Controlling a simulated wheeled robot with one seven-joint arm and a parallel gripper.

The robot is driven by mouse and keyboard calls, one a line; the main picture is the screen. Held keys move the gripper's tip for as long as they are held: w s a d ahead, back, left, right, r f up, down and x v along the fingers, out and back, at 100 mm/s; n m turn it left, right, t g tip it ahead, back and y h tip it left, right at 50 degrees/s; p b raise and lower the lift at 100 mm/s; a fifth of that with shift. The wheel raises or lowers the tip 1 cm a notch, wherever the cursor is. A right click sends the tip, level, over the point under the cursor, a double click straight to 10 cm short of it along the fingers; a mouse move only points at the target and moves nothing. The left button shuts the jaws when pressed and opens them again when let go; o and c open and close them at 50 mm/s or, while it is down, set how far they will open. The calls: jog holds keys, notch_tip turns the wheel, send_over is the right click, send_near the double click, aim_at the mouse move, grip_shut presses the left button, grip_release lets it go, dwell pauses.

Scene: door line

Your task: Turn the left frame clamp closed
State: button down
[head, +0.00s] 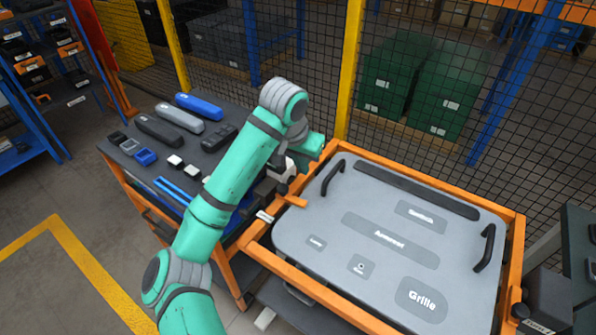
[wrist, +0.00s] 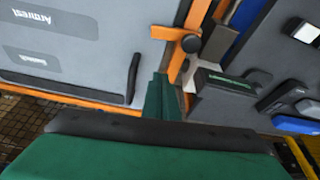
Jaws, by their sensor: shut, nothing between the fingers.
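The left frame clamp shows an orange lever (head: 291,202) at the left rail of the orange frame, its end reaching to the edge of the grey door panel (head: 330,235). In the wrist view the lever (wrist: 168,32) points left across the panel edge from a round dark knob (wrist: 191,43). My gripper (wrist: 160,88) is shut and empty, its green fingers apart from the lever in the picture, over the gap between panel and side table. In the head view my arm hides most of the gripper and part of the clamp.
The panel has two black handles, the left one (head: 333,178) close to the clamp. A side table left of the frame holds a blue tool (head: 198,106), grey tools and small blocks. A mesh fence with a yellow post (head: 348,85) stands behind.

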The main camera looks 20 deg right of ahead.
aim_at(303, 196)
jog(key=x, duration=0.9)
jog(key=shift+s, duration=0.1)
jog(key=shift+s+a+f, duration=0.1)
jog(key=shift+a+f, duration=0.1)
jog(key=shift+a, duration=0.1)
jog(key=shift+s+a, duration=1.1)
jog(key=shift+s, duration=0.15)
jog(key=shift+d, duration=0.1)
